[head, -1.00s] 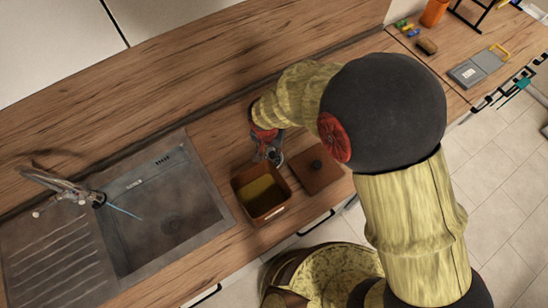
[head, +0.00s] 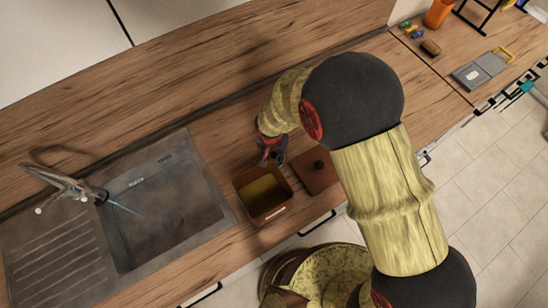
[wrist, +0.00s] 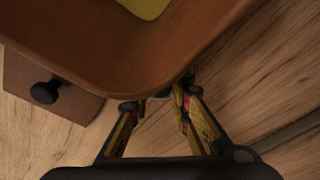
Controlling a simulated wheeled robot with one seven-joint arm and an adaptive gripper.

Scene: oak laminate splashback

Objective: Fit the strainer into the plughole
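The sink (head: 165,213) is a dark metal basin at the left in the head view, and the plughole (head: 179,222) shows as a faint round shape in its floor. I cannot make out a strainer in either view. My gripper (head: 271,158) is above the worktop at the back edge of a brown open box (head: 284,207). In the wrist view my gripper (wrist: 158,97) has its two fingers apart, with the tips close to the box's outer corner (wrist: 140,75). I see nothing held between them. The contact with the box is unclear.
A yellow surface (head: 264,190) shows inside the box. A brown lid-like square with a dark knob (head: 317,167) lies right of the box. The tap (head: 75,188) stands behind the sink. A grey item (head: 482,70) and an orange container (head: 438,13) are far right.

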